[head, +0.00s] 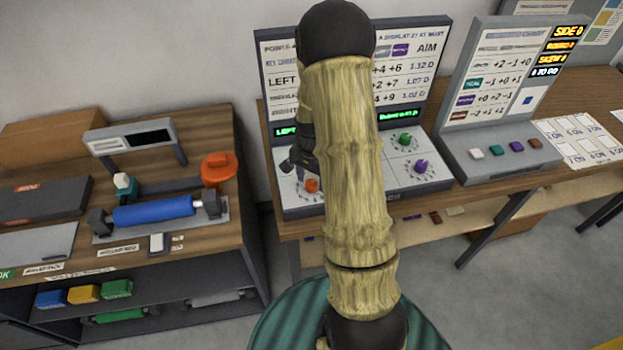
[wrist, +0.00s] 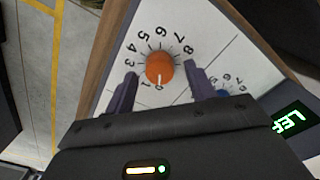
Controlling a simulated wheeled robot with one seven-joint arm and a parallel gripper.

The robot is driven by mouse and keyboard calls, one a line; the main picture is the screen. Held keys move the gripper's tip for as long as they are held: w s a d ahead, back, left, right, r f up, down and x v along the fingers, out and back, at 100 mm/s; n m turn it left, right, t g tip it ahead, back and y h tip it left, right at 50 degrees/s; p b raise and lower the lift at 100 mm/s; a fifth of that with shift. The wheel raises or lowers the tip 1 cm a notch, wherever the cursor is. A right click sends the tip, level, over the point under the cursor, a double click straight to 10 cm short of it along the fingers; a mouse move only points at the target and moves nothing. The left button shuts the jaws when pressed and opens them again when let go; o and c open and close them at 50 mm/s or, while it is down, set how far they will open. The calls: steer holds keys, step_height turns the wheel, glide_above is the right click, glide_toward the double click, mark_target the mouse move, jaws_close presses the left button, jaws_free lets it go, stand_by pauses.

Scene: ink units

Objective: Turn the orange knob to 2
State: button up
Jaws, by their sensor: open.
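The orange knob (wrist: 160,67) sits on a white dial face with printed numbers around it. A pale mark on the knob points toward the 0 and 1 side, seemingly near 0. My gripper (wrist: 160,73) is open, with one dark finger on each side of the knob. Gaps show between both fingers and the knob; whether their tips reach its depth I cannot tell. In the head view the orange knob (head: 312,185) is at the left of the console's sloped face, just below my gripper (head: 300,163), partly hidden by my arm.
A green knob (head: 405,139) and a purple knob (head: 421,166) are on the same console. A blue knob (wrist: 222,93) shows beside my right finger in the wrist view. A second console (head: 490,150) with coloured buttons stands to the right. A workbench (head: 215,228) stands left.

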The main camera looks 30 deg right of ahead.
steer(key=shift+f, duration=0.55)
steer(key=c, duration=1)
steer(key=shift+o, duration=0.2)
steer(key=shift+m, duration=0.3)
steer(key=m+p, duration=0.1)
steer(key=m, duration=0.5)
steer(key=shift+r, duration=0.1)
steer(key=m+p, duration=0.2)
steer(key=m, duration=0.3)
